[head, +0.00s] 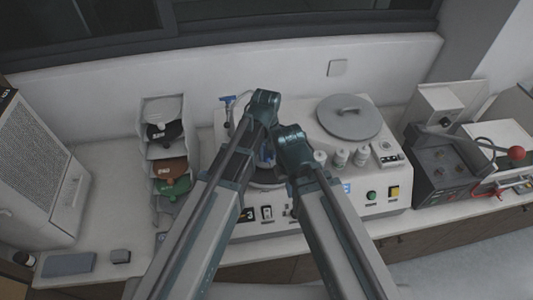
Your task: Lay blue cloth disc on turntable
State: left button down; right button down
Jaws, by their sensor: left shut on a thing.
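A small patch of blue (266,153), apparently the blue cloth disc, shows between my two wrists, low over the left bowl of the white machine. My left gripper (265,135) is above that bowl and shut on the blue disc; its fingertips are mostly hidden. The turntable (268,185) sits in the bowl, and only a dark curved part of its front shows between my arms. Whether the disc touches it cannot be told. My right gripper (290,150) is just right of the left one, its fingers hidden behind its own wrist.
A rack (168,150) of coloured discs stands left. The left front counter holds a grey block (69,264).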

pick_arm(q)
jog(key=shift+s, duration=0.25)
jog(key=shift+w+f+b, duration=0.15)
jog(key=shift+f+b, duration=0.6)
jog(key=shift+b, duration=0.1)
notch_tip(320, 180, down, 6)
jog(key=b, duration=0.5)
jog(key=shift+r+b, duration=0.15)
jog(key=shift+b, duration=0.15)
jog(key=c, duration=0.6)
grip_release()
jog(key=shift+o, duration=0.2)
jog(key=shift+r, duration=0.1)
notch_tip(320, 180, up, 14)
jog(key=p, duration=1.3)
jog(key=shift+p, duration=0.4)
jog(key=shift+f, duration=0.2)
